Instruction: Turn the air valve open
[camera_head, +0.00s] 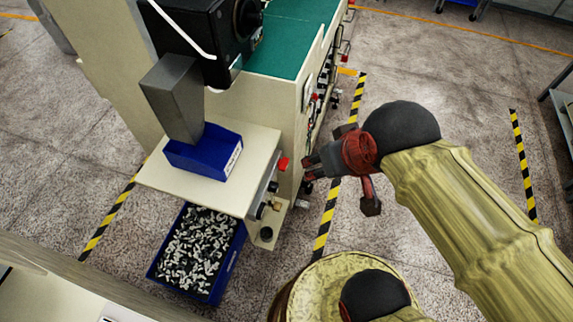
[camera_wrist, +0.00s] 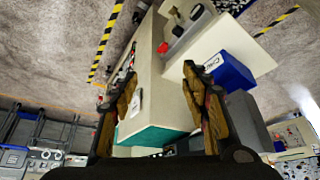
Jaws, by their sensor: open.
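The machine's side panel carries a small brass-coloured fitting (camera_head: 277,206), which looks like the air valve, low under the table-like ledge. A red button (camera_head: 283,163) is above it and a dark round knob (camera_head: 260,211) beside it. In the wrist view the brass fitting (camera_wrist: 176,13) is at the top, near the red button (camera_wrist: 163,47). It is too small to tell which way its handle points. My gripper (camera_head: 340,165) is open and empty, to the right of the panel and apart from the valve. Its two spread fingers (camera_wrist: 158,75) frame the machine in the wrist view.
A blue bin (camera_head: 205,157) sits on the ledge (camera_head: 160,180). A blue crate (camera_head: 230,275) of small black and white parts stands on the floor below. Several fittings line the machine's right side. Striped floor to the right is mostly clear.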

